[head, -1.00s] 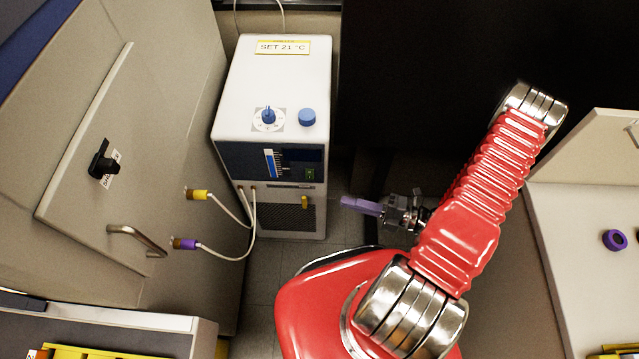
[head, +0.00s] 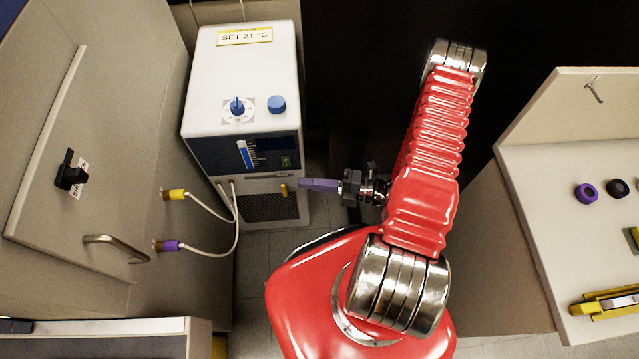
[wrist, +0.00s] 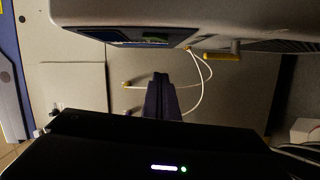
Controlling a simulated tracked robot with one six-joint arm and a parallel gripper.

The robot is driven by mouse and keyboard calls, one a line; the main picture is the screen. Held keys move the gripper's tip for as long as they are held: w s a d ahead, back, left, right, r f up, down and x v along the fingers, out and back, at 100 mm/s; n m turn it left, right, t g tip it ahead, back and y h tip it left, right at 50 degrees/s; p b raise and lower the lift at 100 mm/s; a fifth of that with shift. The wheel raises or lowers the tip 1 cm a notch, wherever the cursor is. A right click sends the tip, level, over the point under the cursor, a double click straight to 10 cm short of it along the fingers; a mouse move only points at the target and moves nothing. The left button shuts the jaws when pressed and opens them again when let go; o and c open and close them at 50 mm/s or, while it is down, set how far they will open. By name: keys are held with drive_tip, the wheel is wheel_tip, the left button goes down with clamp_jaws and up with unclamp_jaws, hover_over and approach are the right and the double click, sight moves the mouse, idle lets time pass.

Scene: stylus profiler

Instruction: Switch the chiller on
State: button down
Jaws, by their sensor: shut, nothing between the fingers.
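The chiller (head: 240,75) is a white box with a "SET 21 °C" label on top. Its top carries a blue dial knob (head: 237,106) and a round blue cap (head: 277,104). Its dark front panel has a blue level bar and a small green element (head: 286,161); whether that is lit I cannot tell. A yellow lever (head: 284,190) hangs below the panel; it also shows in the wrist view (wrist: 222,56). My gripper (head: 303,184) has purple fingers, shut and empty, just right of the lever, apparently apart from it. In the wrist view the fingers (wrist: 161,82) point up the picture.
Two white hoses with yellow (head: 174,195) and purple (head: 168,246) connectors join the left cabinet (head: 120,150) to the chiller. That cabinet has a black rotary switch (head: 70,177) and a metal handle (head: 118,246). A bench (head: 540,190) with coloured rings stands right.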

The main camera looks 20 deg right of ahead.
sight(286, 162)
drive_tip(key=shift+w+a+f, duration=0.1)
drive_tip(key=shift+w+a, duration=0.2)
drive_tip(key=shift+w, duration=0.65)
drive_tip(key=shift+w+a+f, duration=0.1)
drive_tip(key=shift+w+a, duration=0.15)
drive_tip(key=shift+w, duration=0.75)
drive_tip(key=shift+w+a+f, duration=0.1)
drive_tip(key=shift+w+a, duration=0.2)
drive_tip(key=shift+w, duration=0.65)
drive_tip(key=shift+w+a, duration=0.1)
drive_tip(key=shift+a, duration=0.05)
